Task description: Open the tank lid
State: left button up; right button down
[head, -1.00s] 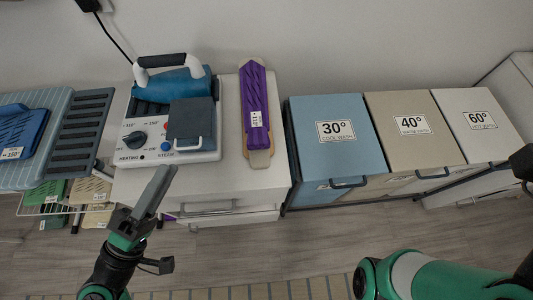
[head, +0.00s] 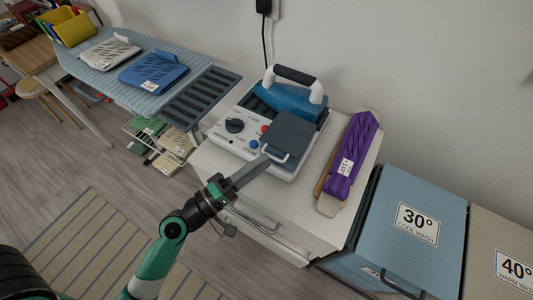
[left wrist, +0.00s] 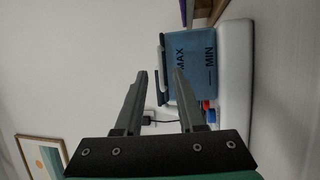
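The steam station (head: 228,146) is a white base with a dark knob, red and blue buttons and a blue water tank. The tank's dark grey lid (head: 290,130) looks closed and has a pale loop handle (head: 275,155) at its front edge. In the left wrist view the blue tank (left wrist: 204,62) shows MAX and MIN marks, turned sideways. My left gripper (head: 264,163) points at the lid's handle from the front left. Its fingers (left wrist: 160,74) are apart, with the handle seen ahead between and beyond the tips; contact cannot be told. My right gripper is out of view.
A blue iron with a white and black handle (head: 295,76) stands behind the lid. A blue 30° bin (head: 375,214) stands further right. The ironing board (head: 115,69) is at left.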

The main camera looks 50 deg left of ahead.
pick_arm(q)
jog(key=shift+w+r, duration=0.15)
jog(key=shift+w, duration=1)
grip_shut()
dwell(0.5)
